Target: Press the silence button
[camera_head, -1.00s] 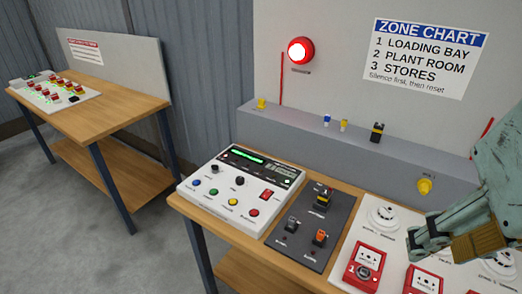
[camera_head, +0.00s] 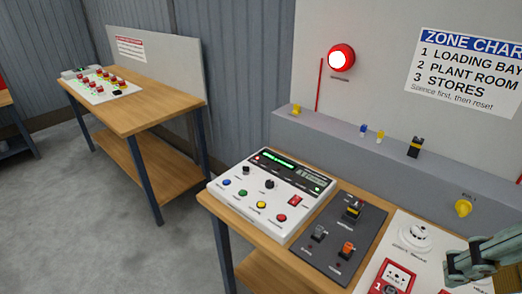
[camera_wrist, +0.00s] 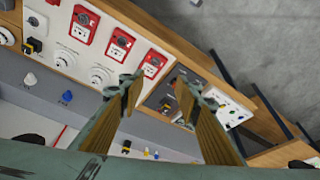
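The white control panel (camera_head: 268,195) sits on the near wooden bench in the head view. It has a lit green display (camera_head: 278,159), a blue button (camera_head: 226,183), a green button (camera_head: 243,196), a yellow button (camera_head: 261,205) and a red button (camera_head: 281,218). The labels under them are too small to read, so I cannot tell which is the silence button. The panel also shows in the wrist view (camera_wrist: 228,106), beyond the fingertips. My gripper (camera_wrist: 158,90) is open and empty. In the head view it is partly cut off at the lower right, well right of the panel.
A dark grey plate (camera_head: 330,240) with switches lies right of the panel. Red call points (camera_head: 395,278) and a white detector (camera_head: 414,236) stand further right. A red beacon (camera_head: 341,58) glows on the back board. A second bench (camera_head: 140,112) stands at the left, with open floor between.

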